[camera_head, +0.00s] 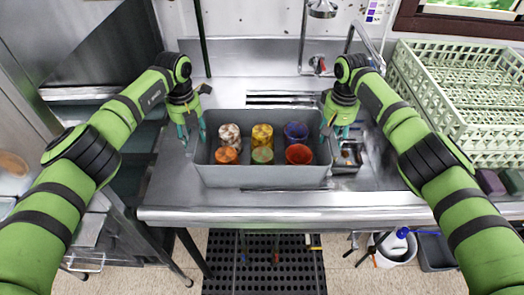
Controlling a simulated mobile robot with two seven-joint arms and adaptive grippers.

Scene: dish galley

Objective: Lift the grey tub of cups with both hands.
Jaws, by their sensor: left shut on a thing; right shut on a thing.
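The grey tub (262,176) is in the middle of the head view, at the steel counter. Several cups stand in it in two rows: a white-and-brown patterned one (229,134), a yellow one (262,135), a purple one (296,132), an orange one (226,155), a green-and-orange one (262,155) and a red one (299,153). My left gripper (192,138) is shut on the tub's left wall. My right gripper (332,135) is shut on its right wall. Whether the tub's base touches the counter is hard to tell.
The steel counter (180,205) has bare room left of the tub. A small metal container (348,157) is close by the tub's right side. A pale green dish rack (455,95) stands at the right. A tap (318,65) rises behind the counter. A white bucket (397,250) is on the floor.

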